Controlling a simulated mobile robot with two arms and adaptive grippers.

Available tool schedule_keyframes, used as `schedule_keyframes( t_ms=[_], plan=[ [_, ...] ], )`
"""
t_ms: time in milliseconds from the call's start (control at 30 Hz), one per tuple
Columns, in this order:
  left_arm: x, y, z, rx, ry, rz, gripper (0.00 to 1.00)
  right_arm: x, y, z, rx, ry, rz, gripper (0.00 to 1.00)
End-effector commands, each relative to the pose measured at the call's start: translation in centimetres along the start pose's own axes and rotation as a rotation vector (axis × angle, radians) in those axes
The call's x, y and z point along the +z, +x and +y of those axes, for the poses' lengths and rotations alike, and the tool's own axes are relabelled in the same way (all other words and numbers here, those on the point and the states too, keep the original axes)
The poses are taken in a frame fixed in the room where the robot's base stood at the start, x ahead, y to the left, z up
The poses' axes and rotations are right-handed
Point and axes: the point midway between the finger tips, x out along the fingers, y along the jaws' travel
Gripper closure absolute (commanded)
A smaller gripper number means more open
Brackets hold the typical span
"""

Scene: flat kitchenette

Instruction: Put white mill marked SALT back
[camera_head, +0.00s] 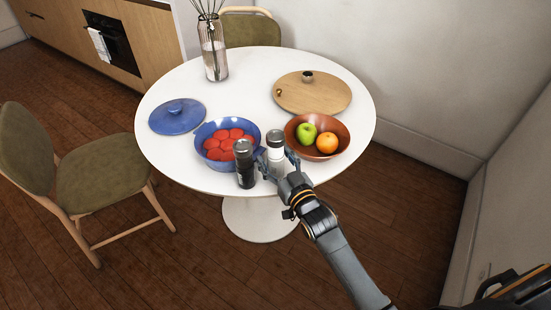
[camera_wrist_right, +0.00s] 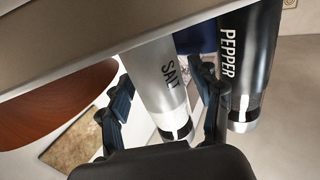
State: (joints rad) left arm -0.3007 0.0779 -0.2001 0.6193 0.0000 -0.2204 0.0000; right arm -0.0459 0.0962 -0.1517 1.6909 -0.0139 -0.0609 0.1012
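The white SALT mill (camera_head: 275,152), with a grey upper part, stands near the front edge of the round white table. My right gripper (camera_head: 278,163) is around it, one finger on each side. In the right wrist view the mill (camera_wrist_right: 158,80) lies between the two fingers (camera_wrist_right: 163,100), and the word SALT shows. A narrow gap shows between the mill and the right-hand finger, so the gripper looks open. The mill's base is partly hidden by the gripper in the head view. My left gripper is not in view.
The black PEPPER mill (camera_head: 245,165) stands close left of the SALT mill. A blue pot (camera_head: 212,169) with red contents and a brown fruit bowl (camera_head: 340,145) are close by. The table (camera_head: 245,85) also holds a blue lid (camera_head: 178,118), wooden board (camera_head: 325,97) and vase (camera_head: 214,60).

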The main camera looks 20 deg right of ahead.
Motion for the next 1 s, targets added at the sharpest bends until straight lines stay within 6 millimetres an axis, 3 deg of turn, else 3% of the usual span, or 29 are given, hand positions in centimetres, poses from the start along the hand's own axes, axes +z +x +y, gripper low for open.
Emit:
schedule_keyframes(
  t_ms=[367, 800, 1000],
  plan=[
    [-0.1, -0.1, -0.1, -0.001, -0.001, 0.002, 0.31, -0.1, -0.6, 0.0, 0.0, 0.0, -0.002, 0.35],
    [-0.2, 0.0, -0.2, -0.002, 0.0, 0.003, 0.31, -0.1, -9.3, 0.0, 0.0, 0.0, -0.003, 0.35],
    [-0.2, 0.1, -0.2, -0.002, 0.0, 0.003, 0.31, -0.2, -11.6, 0.0, 0.0, 0.0, -0.002, 0.35]
  ],
)
